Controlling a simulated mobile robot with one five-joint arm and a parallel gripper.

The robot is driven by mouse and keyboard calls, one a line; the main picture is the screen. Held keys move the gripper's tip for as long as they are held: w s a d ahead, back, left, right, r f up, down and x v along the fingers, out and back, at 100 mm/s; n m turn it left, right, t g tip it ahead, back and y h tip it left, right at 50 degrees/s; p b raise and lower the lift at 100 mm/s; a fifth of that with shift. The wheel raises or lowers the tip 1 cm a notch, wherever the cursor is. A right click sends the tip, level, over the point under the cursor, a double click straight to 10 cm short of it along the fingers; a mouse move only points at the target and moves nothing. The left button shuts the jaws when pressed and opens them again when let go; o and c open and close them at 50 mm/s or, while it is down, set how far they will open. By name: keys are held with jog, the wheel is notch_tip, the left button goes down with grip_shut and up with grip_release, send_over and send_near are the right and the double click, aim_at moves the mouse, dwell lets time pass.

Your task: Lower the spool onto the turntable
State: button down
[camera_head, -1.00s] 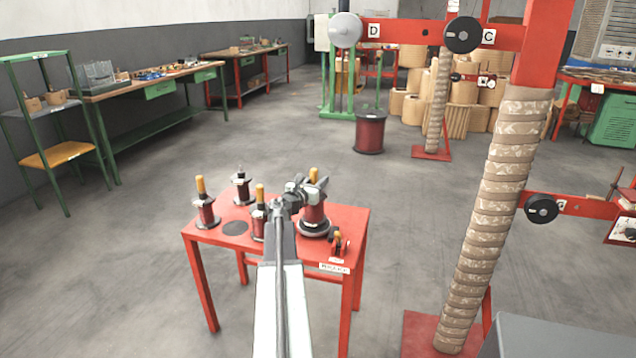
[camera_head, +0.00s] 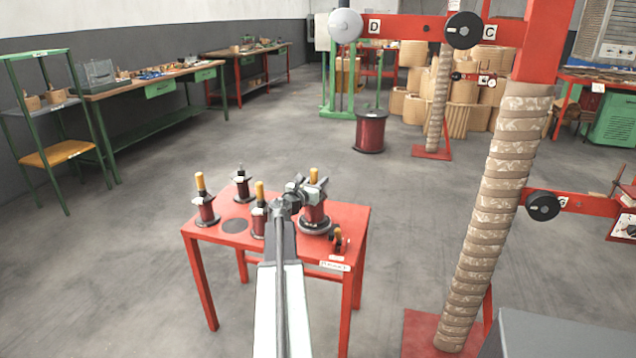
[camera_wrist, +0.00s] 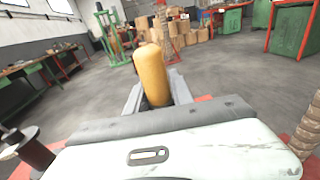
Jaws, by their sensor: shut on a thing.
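The spool (camera_head: 313,213) has dark red winding and stands upright over the dark round turntable (camera_head: 314,228) at the right part of the red table. My gripper (camera_head: 316,184) is shut on the spool's upright handle, just above the winding. In the wrist view my gripper (camera_wrist: 156,98) has its fingers either side of the spool's yellow-orange handle (camera_wrist: 153,73). The spool's lower flange sits at or very close to the turntable. I cannot tell whether they touch. My arm and gripper hide part of the spool's top.
Several other spools with handles stand on the red table (camera_head: 290,250), one of them (camera_head: 259,215) close left of my arm. A dark round spot (camera_head: 235,226) there is bare. A small red device (camera_head: 338,240) sits near the front right corner. A tall wrapped column (camera_head: 490,200) stands right.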

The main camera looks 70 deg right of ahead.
jog(key=shift+f, duration=0.15)
jog(key=c, duration=1)
grip_release()
jog(key=shift+c, duration=0.2)
jog(key=shift+a, duration=0.1)
jog(key=w+a, duration=0.1)
jog(key=a, duration=0.6)
jog(key=shift+a+r, duration=0.25)
